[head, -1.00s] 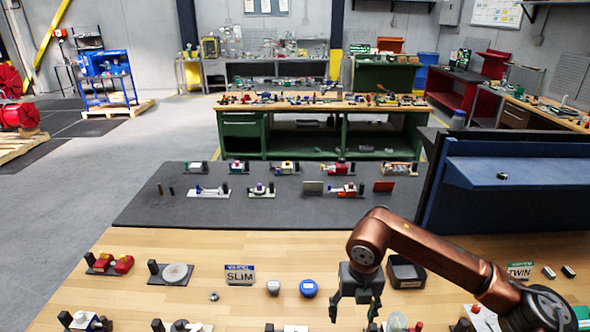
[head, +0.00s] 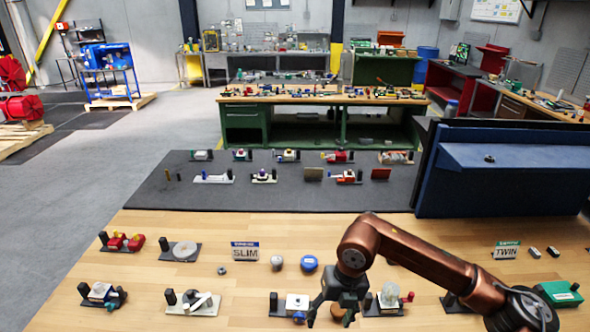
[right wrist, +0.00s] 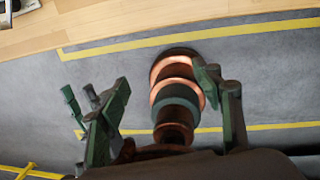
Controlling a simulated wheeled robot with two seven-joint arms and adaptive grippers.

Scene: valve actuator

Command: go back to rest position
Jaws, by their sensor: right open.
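My right gripper (head: 335,312) shows in the head view at the lower middle, hanging at the end of my copper arm. It appears over the front part of the wooden table (head: 130,285), among the small valve assemblies. A white-topped valve assembly (head: 297,303) appears just left of the gripper in the head view. I cannot tell how high the gripper is above it. My left gripper is not in view.
A blue panel structure (head: 510,170) rises behind at right. The table edge (right wrist: 40,30) shows at the upper left of the wrist view.

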